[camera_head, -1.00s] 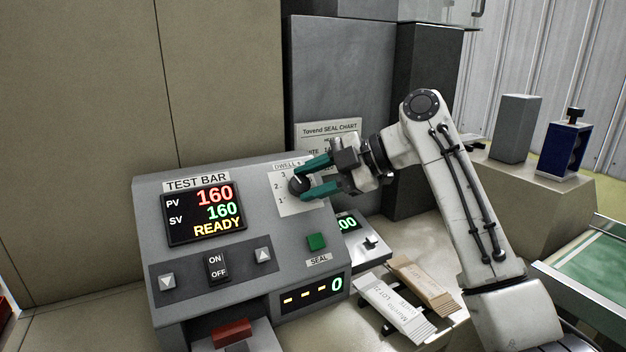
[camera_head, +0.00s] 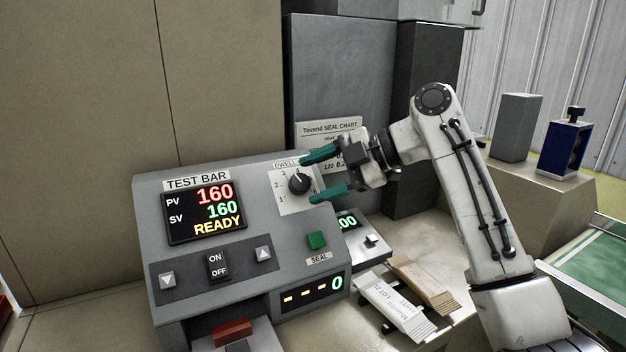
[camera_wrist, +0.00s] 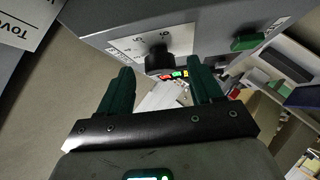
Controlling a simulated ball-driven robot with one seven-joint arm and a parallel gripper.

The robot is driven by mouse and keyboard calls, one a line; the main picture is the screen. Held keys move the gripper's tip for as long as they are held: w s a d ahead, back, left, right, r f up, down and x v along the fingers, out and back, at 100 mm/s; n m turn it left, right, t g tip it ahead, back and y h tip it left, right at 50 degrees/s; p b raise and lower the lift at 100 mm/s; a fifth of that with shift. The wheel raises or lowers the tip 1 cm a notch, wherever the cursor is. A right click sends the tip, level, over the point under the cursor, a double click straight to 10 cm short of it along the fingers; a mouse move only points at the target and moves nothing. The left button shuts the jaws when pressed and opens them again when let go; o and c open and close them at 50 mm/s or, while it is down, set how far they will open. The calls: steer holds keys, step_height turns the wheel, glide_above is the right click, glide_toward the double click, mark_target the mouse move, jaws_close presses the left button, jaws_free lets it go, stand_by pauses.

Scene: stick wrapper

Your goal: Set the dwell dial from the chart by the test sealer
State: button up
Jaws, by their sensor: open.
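The black dwell dial (camera_head: 299,182) sits on a white scale plate at the upper right of the grey test sealer (camera_head: 150,228). Its white pointer line slants up and left; the exact mark is too small to tell. My gripper (camera_head: 324,174) is open, its green fingers just right of the dial and clear of it. In the wrist view the dial (camera_wrist: 158,60) lies ahead of and between the two open fingers (camera_wrist: 160,88). The seal chart (camera_head: 318,131) hangs behind on the grey cabinet, partly hidden by my gripper; it also shows in the wrist view (camera_wrist: 28,20).
The display (camera_head: 205,212) reads PV 160, SV 160, READY. A green SEAL button (camera_head: 317,241) and ON/OFF switch (camera_head: 216,266) are below the dial. Stick packs (camera_head: 392,305) lie on a dark rack at the right. A small scale (camera_head: 362,246) stands behind them.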

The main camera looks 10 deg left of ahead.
steer(key=v, duration=0.9)
steer(key=shift+d, duration=0.1)
